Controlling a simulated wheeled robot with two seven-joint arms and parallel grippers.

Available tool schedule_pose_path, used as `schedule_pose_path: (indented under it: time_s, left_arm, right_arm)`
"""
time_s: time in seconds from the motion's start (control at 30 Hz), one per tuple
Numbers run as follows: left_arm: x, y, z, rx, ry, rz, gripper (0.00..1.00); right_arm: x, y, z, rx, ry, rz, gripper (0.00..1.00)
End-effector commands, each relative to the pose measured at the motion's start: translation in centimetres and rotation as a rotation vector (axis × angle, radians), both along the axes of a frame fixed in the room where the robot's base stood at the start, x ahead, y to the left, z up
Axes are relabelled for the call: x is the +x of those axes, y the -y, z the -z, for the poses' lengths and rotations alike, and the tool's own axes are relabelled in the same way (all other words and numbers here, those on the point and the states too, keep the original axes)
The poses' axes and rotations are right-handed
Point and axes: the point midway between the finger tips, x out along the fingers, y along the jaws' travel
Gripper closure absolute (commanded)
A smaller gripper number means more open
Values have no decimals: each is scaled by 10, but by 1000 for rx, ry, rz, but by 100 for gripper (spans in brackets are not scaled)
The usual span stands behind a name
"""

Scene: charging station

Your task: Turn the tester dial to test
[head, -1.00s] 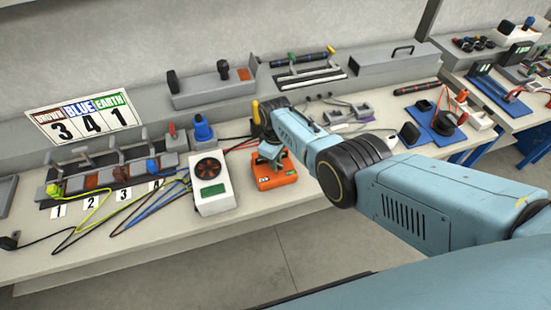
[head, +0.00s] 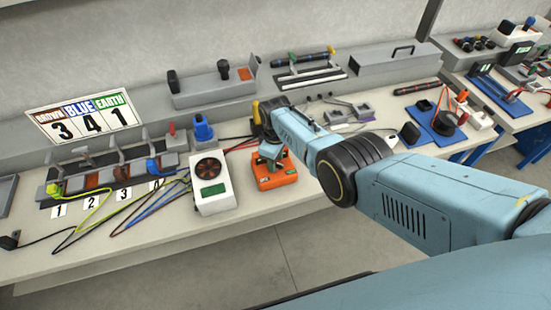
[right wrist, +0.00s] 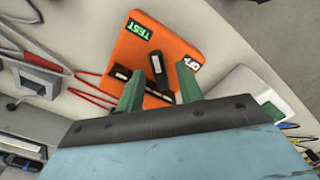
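The orange tester (head: 277,181) sits on the bench right of the white box with a fan grille. In the right wrist view the tester (right wrist: 178,38) shows a green TEST label (right wrist: 139,30) at its upper left and an OFF label (right wrist: 191,62) at its right. Its dial is a black bar (right wrist: 156,65) between these labels; which one it is set to I cannot tell. My right gripper (right wrist: 157,76) is open, its green fingers on either side of the dial with gaps showing. In the head view my right gripper (head: 270,152) is over the tester. My left gripper is not in view.
The white box with the fan grille (head: 212,195) stands close at the tester's left, with coloured wires running to a row of numbered terminals. A yellow-handled tool (head: 256,112) is behind my gripper. The bench front edge is close to the tester.

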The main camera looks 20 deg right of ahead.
Motion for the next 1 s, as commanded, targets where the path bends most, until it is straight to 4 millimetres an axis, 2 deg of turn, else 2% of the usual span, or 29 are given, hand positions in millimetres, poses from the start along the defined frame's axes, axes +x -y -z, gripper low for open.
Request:
schedule_pose_path:
  time_s: [0.17, 0.33, 0.57, 0.7, 1.0]
  left_arm:
    - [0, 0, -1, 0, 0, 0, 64]
    - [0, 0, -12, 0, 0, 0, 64]
    - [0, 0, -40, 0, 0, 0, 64]
    - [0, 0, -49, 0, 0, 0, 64]
    - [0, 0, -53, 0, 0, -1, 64]
  right_arm:
    - [-1, 0, 0, 0, -1, 0, 64]
    - [-1, 0, -14, 0, -1, 1, 64]
    - [0, 0, -61, 1, 2, 1, 64]
    - [0, 0, -87, 0, 3, 1, 64]
    - [0, 0, -127, -1, 1, 1, 64]
